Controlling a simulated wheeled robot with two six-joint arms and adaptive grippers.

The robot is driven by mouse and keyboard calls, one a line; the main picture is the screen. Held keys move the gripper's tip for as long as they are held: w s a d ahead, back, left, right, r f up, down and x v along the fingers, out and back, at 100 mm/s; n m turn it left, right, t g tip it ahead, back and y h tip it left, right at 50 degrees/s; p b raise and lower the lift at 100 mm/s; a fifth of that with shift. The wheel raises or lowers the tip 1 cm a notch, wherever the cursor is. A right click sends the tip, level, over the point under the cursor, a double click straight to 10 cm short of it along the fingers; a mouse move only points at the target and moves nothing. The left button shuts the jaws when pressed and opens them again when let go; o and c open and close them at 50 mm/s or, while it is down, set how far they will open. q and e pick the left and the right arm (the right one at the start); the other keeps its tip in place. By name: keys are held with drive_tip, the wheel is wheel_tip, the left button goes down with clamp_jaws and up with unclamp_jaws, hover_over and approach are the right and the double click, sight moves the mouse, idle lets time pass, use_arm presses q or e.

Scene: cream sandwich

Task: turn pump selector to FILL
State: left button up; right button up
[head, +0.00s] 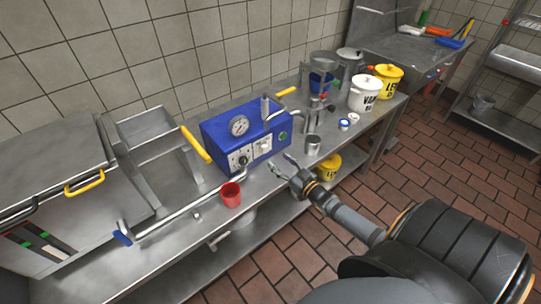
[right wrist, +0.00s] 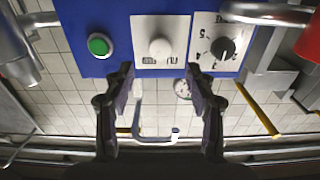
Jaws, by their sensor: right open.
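A blue pump box (head: 232,125) stands on the steel counter, with controls on its front. The selector plate (head: 263,146) sits between a numbered dial with a black knob (head: 243,160) and a green button (head: 283,135). In the right wrist view, the white selector knob (right wrist: 160,48) sits on a white plate with small markings. I cannot tell which position it points to. My right gripper (head: 281,160) is open and empty in front of the box. In the wrist view its fingertips (right wrist: 160,70) lie either side of the knob's line, apart from it. My left gripper is not in view.
A pressure gauge (head: 239,125) is on the box. A long pipe (head: 180,214) runs along the counter. White and yellow buckets stand farther right.

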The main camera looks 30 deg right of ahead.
sight(267, 150)
drive_tip(key=w, duration=0.4)
drive_tip(key=w+b, duration=0.1)
drive_tip(key=w, duration=0.1)
drive_tip(key=shift+w+a, duration=0.15)
drive_tip(key=shift+a, duration=0.1)
drive_tip(key=c, duration=1.1)
drive_tip(key=shift+c, duration=0.3)
